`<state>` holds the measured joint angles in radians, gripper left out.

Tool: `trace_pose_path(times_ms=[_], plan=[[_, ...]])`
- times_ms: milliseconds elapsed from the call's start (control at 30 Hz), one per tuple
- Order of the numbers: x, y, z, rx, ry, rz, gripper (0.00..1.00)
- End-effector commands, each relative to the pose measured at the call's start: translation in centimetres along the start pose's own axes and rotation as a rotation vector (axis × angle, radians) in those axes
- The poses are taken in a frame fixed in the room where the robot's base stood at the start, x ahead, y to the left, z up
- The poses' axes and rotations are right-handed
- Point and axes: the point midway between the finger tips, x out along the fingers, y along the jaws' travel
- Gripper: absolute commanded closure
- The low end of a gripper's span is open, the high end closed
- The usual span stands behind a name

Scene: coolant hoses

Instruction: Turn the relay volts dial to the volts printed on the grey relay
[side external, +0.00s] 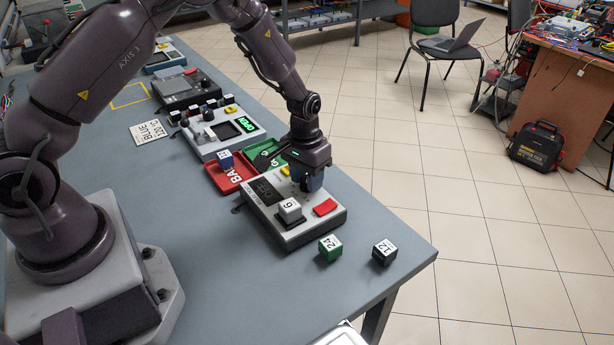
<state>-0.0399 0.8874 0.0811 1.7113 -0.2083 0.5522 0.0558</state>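The grey relay (290,208), a light cube with "6" printed on top, sits in a black socket on a pale tester box (300,234). The box has a dark display (266,190) and a red button (325,207). My gripper (311,186) points down over the box's far right part, behind the relay. A dark blue part shows at its fingertips; I cannot tell whether it is a dial or part of the gripper. No dial face or its marks can be read; the gripper covers that area. Whether the fingers are shut is unclear.
A green cube marked 24 (330,247) and a black cube marked 12 (384,252) stand near the table's front right corner. Behind the box are a red tray (213,173) holding a blue cube (225,158) and a green tray (258,149). Another pale device (205,146) stands beyond.

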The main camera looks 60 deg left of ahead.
Motion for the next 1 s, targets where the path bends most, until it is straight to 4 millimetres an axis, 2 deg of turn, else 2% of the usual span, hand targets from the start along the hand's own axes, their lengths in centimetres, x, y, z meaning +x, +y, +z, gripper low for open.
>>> trace_pose_path(times_ms=[33, 67, 100, 367, 467, 567, 800, 1000], plan=[[0.0, 0.0, 0.0, 0.000, 0.001, 0.000, 0.49], [0.0, 0.0, 0.0, 0.000, 0.001, 0.000, 0.42], [0.0, 0.0, 0.0, 0.000, 0.001, 0.000, 0.40], [-0.1, 0.0, -0.1, 0.002, 0.003, 0.000, 0.40], [-0.8, 0.0, -0.1, 0.002, 0.005, 0.000, 0.40], [-2.3, 0.0, -0.2, 0.002, 0.007, 0.000, 0.40], [-7.8, 0.0, -0.1, 0.003, 0.008, 0.000, 0.40], [-11.3, 0.0, -0.1, 0.002, 0.006, 0.001, 0.40]])
